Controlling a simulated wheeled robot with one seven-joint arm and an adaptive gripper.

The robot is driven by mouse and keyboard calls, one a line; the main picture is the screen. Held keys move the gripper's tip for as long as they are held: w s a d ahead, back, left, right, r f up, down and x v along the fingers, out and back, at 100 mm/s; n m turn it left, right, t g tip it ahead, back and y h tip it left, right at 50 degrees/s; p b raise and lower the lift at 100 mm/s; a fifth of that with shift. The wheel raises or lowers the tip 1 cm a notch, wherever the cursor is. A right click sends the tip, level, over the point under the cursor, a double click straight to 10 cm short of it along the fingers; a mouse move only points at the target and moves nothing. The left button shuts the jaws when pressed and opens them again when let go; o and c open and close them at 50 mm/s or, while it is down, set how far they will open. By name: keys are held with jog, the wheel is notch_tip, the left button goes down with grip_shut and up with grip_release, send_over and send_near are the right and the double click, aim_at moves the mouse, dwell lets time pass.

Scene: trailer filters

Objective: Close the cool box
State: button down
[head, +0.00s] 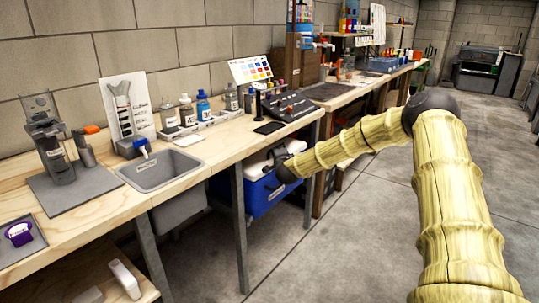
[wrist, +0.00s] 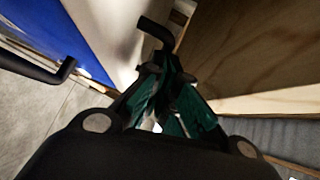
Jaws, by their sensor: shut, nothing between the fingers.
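The cool box (head: 262,196) is blue with a white upper part and stands on the floor under the bench, left of my arm's end. In the wrist view its blue side (wrist: 65,30) fills the upper left, with a pale strip (wrist: 115,35) along it. My gripper (head: 276,158) is at the top of the box, below the bench edge. In the wrist view my gripper (wrist: 170,90) has its teal fingers together, with nothing visible held. A black bent bar (wrist: 155,33) shows just beyond the fingers. My arm hides part of the box, and the lid's angle is unclear.
The wooden bench top (head: 225,147) overhangs the box, and a metal leg (head: 240,230) stands at its left. A wooden panel (wrist: 245,50) is close on the gripper's right. The concrete floor (head: 340,250) in front is clear.

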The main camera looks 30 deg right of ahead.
jog(key=shift+w+a, duration=0.2)
jog(key=shift+w, duration=0.3)
